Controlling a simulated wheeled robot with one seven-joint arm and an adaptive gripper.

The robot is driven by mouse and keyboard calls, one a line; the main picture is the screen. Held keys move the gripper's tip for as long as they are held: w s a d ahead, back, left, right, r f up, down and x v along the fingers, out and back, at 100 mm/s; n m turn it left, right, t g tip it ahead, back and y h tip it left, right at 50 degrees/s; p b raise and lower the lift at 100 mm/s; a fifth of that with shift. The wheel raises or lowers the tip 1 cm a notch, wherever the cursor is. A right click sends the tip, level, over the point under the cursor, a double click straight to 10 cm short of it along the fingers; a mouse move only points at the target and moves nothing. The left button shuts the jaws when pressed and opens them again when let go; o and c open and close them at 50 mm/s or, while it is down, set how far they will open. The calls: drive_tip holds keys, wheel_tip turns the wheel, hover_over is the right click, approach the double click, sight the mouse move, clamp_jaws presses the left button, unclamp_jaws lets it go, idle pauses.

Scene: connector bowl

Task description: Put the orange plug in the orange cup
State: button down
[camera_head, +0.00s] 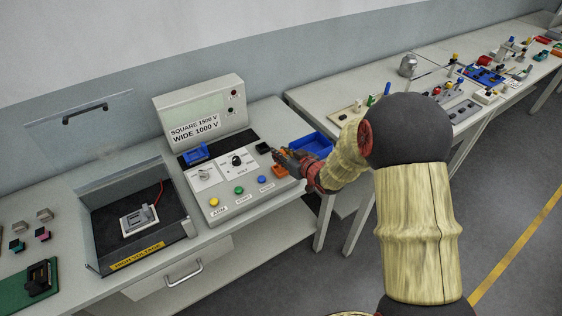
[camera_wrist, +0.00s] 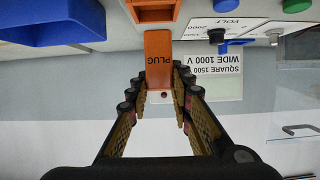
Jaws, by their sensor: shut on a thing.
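The orange plug (camera_wrist: 158,54), marked PLUG, is between the two fingers of my gripper (camera_wrist: 159,95), which is shut on it. The orange cup (camera_wrist: 153,14) shows at the top edge of the wrist view, cut off by the frame, just beyond the plug's end. I cannot tell whether they touch. In the head view my gripper (camera_head: 284,156) is over the right side of the control panel, with an orange piece (camera_head: 280,171), apparently the cup, just below it. The plug cannot be made out clearly there.
A blue bin (camera_head: 312,145) lies right of my gripper; it also shows in the wrist view (camera_wrist: 50,20). The panel (camera_head: 218,205) carries knobs and coloured buttons, with a blue holder (camera_head: 195,153) at its back left. A grey meter box (camera_head: 203,112) stands behind.

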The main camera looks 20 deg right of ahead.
drive_tip(key=shift+w+f+b, duration=0.15)
drive_tip(key=shift+f+b, duration=0.2)
drive_tip(key=shift+f, duration=0.55)
drive_tip(key=shift+w+f+b, duration=0.15)
drive_tip(key=shift+f+b, duration=0.15)
drive_tip(key=shift+f, duration=0.6)
drive_tip(key=c, duration=1.6)
unclamp_jaws()
drive_tip(key=shift+f, duration=0.15)
